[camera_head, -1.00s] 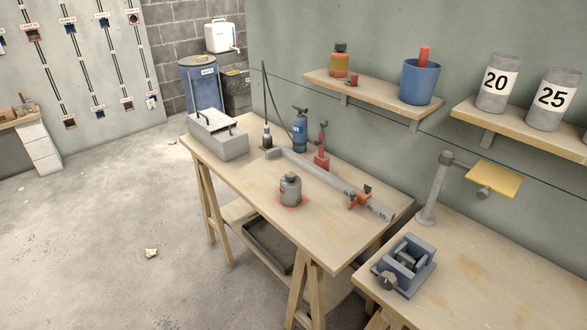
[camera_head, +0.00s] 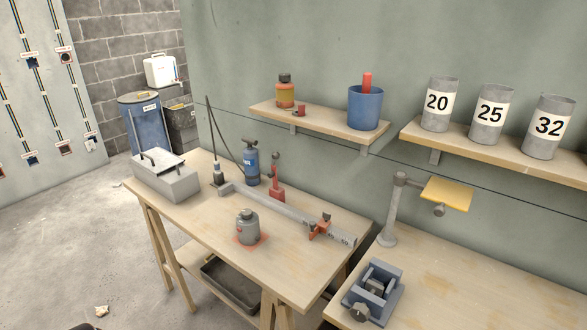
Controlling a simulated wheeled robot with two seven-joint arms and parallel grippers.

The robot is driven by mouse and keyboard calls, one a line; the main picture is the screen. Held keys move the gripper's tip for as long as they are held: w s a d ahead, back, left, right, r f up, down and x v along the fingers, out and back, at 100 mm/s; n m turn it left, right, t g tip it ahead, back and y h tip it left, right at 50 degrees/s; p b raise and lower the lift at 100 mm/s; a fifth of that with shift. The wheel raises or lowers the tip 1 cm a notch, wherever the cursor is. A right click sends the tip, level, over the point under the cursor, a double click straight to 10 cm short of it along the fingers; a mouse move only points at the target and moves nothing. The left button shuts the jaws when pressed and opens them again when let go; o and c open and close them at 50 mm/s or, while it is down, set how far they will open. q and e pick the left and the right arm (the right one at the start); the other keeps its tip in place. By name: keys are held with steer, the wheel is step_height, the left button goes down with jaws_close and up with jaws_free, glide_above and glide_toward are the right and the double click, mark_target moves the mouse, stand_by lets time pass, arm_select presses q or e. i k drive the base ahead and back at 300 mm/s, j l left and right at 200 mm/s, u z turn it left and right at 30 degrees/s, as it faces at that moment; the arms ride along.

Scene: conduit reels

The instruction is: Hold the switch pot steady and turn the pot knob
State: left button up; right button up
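The switch pot (camera_head: 247,227) is a small grey round can, upright on a reddish square patch (camera_head: 262,241) near the front of the wooden workbench (camera_head: 200,224). Its knob (camera_head: 246,213) is a small dark piece on top; its turned position is too small to tell. Neither of my grippers shows in the head view, and nothing touches the pot.
On the bench are a grey metal box (camera_head: 170,183), a blue canister (camera_head: 251,167), a red upright tool (camera_head: 276,185) and a long grey bar (camera_head: 280,207) behind the pot. A second table (camera_head: 440,290) with a grey-blue vise (camera_head: 374,291) stands right. The bench front is clear.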

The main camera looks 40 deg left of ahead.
mark_target(247, 214)
steer(key=j+z, duration=0.2)
steer(key=j, duration=0.25)
steer(key=j+z, duration=0.2)
steer(key=j, duration=0.25)
steer(key=k+j+z, duration=0.2)
steer(key=j, duration=0.2)
steer(key=j+z, duration=0.2)
steer(key=j, duration=0.25)
steer(key=k+j+z, duration=0.15)
steer(key=j, duration=0.25)
steer(key=k+j+z, duration=0.2)
steer(key=j, duration=0.15)
